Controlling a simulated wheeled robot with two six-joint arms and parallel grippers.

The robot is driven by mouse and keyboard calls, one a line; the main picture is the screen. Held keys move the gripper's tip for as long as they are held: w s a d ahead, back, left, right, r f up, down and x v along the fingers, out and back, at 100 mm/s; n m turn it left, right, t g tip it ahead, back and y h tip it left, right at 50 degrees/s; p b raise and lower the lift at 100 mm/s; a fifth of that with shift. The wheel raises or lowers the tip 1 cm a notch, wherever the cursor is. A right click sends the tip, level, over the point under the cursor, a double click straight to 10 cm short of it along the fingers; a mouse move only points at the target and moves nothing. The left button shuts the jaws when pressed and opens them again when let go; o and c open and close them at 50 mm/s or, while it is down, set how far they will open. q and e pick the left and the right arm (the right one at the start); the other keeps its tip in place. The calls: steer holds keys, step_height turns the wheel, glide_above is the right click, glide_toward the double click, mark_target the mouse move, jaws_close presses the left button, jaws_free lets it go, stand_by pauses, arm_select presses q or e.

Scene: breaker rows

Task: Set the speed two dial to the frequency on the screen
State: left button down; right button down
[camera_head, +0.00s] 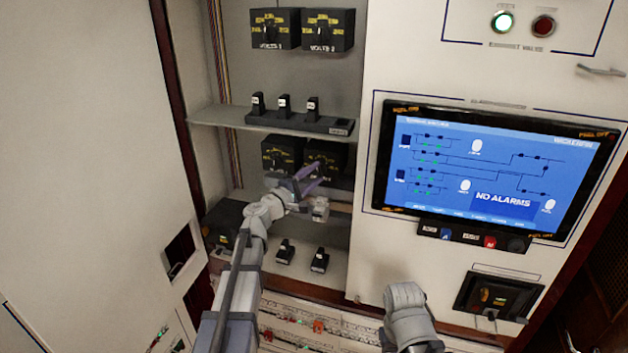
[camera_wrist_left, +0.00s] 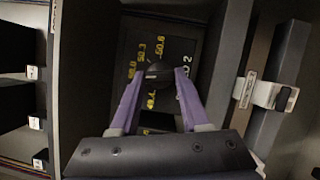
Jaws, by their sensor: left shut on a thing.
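The speed two dial (camera_wrist_left: 158,72) is a black knob on a dark panel in the left wrist view. Yellow numbers such as 50.3 and 50.6 stand around it, and its label is partly hidden, ending in 2. In the head view its dark box (camera_head: 338,158) sits in the open cabinet bay, partly behind my gripper. My left gripper (camera_head: 316,173) has purple fingers, one on each side of the knob and closed on it. The screen (camera_head: 490,165) shows a blue line diagram and "NO ALARMS"; I cannot read a frequency on it. My right gripper is not visible.
A similar dial box (camera_head: 282,153) is just left of it. Above is a shelf (camera_head: 215,117) with several black switches, and higher up two dial boxes labelled volts. More switches (camera_head: 285,251) are below. A white cabinet door (camera_head: 90,130) stands at the left.

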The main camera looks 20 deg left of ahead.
arm_select(q)
steer(key=shift+d+f+n+t+y+b, duration=0.15)
steer(key=shift+n+t+b, duration=0.5)
steer(key=shift+n, duration=0.65)
steer(key=shift+a+f+n+t+y+b, duration=0.15)
steer(key=shift+n+t+b, duration=0.2)
steer(key=shift+n+b, duration=0.75)
steer(key=shift+d+n, duration=0.1)
steer(key=shift+n, duration=0.3)
steer(key=shift+c, duration=1.9)
jaws_free()
steer(key=shift+r, duration=0.1)
steer(key=shift+s, duration=0.1)
steer(key=b+v, duration=0.1)
steer(key=v, duration=0.6)
steer(key=shift+s, duration=0.3)
